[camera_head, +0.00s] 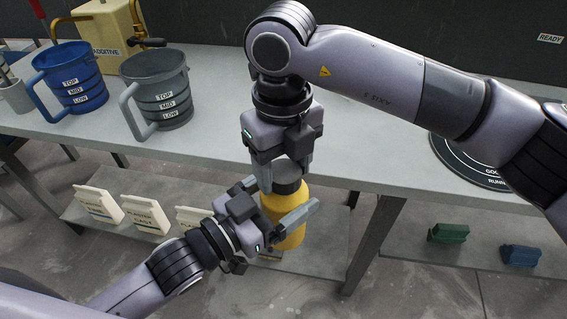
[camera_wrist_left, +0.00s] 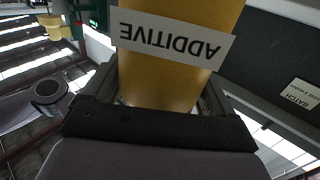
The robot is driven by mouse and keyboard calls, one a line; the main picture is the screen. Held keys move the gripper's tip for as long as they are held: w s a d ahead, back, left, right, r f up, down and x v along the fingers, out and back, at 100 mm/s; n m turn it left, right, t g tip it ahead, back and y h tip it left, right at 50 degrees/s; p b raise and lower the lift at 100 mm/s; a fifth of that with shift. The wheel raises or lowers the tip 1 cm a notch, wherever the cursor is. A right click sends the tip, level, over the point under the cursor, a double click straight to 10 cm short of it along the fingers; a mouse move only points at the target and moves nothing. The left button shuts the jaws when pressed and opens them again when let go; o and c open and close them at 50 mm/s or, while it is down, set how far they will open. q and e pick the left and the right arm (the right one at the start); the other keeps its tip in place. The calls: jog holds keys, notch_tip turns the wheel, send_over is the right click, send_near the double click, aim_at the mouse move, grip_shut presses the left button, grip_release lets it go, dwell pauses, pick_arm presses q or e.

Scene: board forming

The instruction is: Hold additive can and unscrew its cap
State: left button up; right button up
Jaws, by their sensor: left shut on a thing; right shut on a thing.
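The additive can (camera_head: 289,236) is a yellow cylinder with a dark grey cap (camera_head: 288,184). It is held upright or nearly so in front of the table's front edge. My left gripper (camera_head: 277,208) comes in from the lower left and is shut around the can's body. In the left wrist view the yellow can (camera_wrist_left: 165,82) sits between the fingers, with its white ADDITIVE label (camera_wrist_left: 172,44) upside down. My right gripper (camera_head: 286,172) reaches down from above and is shut on the cap, its fingers on either side. I cannot tell whether the cap has turned.
A blue jug (camera_head: 66,82) and a grey jug (camera_head: 158,95) stand on the grey table (camera_head: 215,130) at left. Behind them is a cream ADDITIVE container (camera_head: 98,38). Several white bags (camera_head: 146,214) and green and blue blocks (camera_head: 448,233) lie on the lower shelf.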

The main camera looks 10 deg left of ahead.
jog(key=n, duration=0.5)
jog(key=shift+s+a+r, duration=0.1)
jog(key=shift+s+a, duration=0.1)
jog(key=shift+s, duration=0.05)
jog(key=n, duration=0.6)
jog(key=shift+s, duration=0.1)
jog(key=n, duration=0.4)
jog(key=shift+d, duration=0.15)
jog(key=shift+r, duration=0.15)
jog(key=shift+r, duration=1)
